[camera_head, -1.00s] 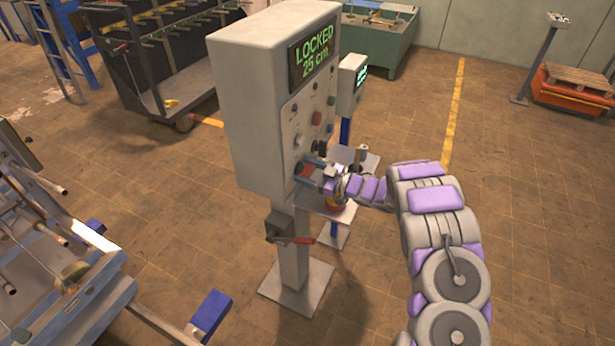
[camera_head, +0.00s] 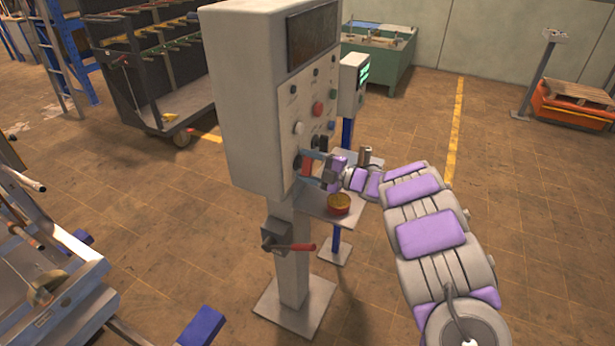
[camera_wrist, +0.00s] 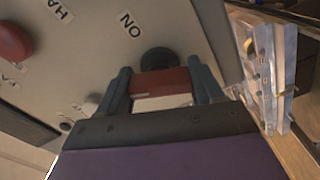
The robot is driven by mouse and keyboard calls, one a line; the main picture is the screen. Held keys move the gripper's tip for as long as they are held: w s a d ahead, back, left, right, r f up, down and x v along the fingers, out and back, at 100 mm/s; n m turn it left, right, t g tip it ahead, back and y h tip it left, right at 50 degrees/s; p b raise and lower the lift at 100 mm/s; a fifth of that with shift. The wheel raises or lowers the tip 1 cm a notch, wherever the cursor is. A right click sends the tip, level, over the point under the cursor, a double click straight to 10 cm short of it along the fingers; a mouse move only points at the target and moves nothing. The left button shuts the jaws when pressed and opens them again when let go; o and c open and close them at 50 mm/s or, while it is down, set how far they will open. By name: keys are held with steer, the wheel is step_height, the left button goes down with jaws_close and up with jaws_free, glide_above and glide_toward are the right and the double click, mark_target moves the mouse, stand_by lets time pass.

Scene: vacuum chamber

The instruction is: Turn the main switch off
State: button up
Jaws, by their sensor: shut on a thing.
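The main switch's red handle (camera_head: 306,168) is low on the front panel of the grey control cabinet (camera_head: 245,110). In the wrist view the red handle (camera_wrist: 160,82) lies between the two blue-grey fingers of my gripper (camera_wrist: 160,72), with a dark round mount behind it. My gripper (camera_head: 312,168) is shut on this handle, at the panel face. A label "ON" (camera_wrist: 128,22) is on the panel near the mount. The cabinet display (camera_head: 313,35) is dark. The fingers partly hide the switch in the head view.
A small shelf (camera_head: 318,205) with a red-and-yellow round object (camera_head: 339,203) is beside the cabinet, below my arm. A second small cabinet (camera_head: 352,85) stands behind.

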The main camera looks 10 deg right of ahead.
steer(key=shift+f+n+b, duration=0.2)
steer(key=shift+n+b, duration=0.4)
steer(key=shift+n, duration=0.45)
steer(key=shift+f+n+b, duration=0.15)
steer(key=shift+n+b, duration=0.45)
steer(key=shift+n, duration=0.45)
steer(key=o, duration=0.8)
steer(key=shift+o, duration=1.2)
steer(key=shift+r, duration=0.2)
steer(key=shift+d, duration=0.15)
steer(key=p+v, duration=0.3)
steer(key=v, duration=1.4)
steer(key=shift+d, duration=0.15)
